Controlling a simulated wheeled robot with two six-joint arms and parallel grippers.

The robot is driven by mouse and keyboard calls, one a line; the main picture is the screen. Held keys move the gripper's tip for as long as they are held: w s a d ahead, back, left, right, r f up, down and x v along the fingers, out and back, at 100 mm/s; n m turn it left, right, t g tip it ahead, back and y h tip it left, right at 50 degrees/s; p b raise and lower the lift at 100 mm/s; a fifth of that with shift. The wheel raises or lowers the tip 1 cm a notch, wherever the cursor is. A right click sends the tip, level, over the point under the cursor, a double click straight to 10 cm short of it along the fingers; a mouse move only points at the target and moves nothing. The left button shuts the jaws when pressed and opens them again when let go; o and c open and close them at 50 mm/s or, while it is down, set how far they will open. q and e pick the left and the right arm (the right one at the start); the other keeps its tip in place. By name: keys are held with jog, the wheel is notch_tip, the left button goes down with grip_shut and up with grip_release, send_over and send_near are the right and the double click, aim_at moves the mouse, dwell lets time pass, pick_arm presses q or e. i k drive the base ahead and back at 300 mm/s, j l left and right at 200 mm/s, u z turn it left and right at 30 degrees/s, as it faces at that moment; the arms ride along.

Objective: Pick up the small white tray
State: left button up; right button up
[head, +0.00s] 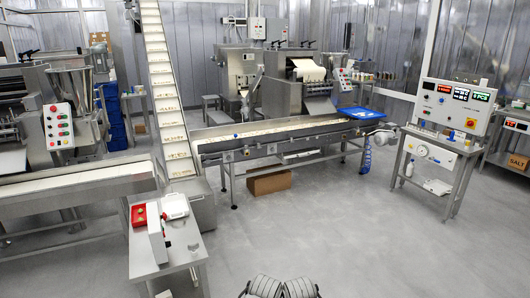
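A small white tray-like object (174,206) lies on the steel side table (180,255) at the lower left. It is beside a red tray (139,215) and a red-and-white upright box (156,235). Another flat white piece (438,187) lies on the lower shelf of the control stand at the right. I cannot tell for sure which is the small white tray. Only grey ribbed parts of my own arms show at the bottom edge, well apart from both white things. Neither gripper can be made out.
A long conveyor (285,130) crosses the middle, with a blue tray (359,112) at its right end. An inclined conveyor (165,85) rises at the left. A cardboard box (270,181) is under the middle conveyor. The control stand (452,112) is at the right. The grey floor (350,235) ahead is clear.

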aim_at(176, 206)
jog(key=i+l+u, duration=0.15)
jog(key=i, duration=0.45)
jog(key=i+l+u, duration=0.15)
jog(key=i, duration=0.45)
jog(key=i+l+u, duration=0.25)
jog(key=i+u, duration=0.25)
jog(key=i+l+u, duration=0.8)
jog(key=l+u, duration=0.15)
jog(key=l, duration=0.15)
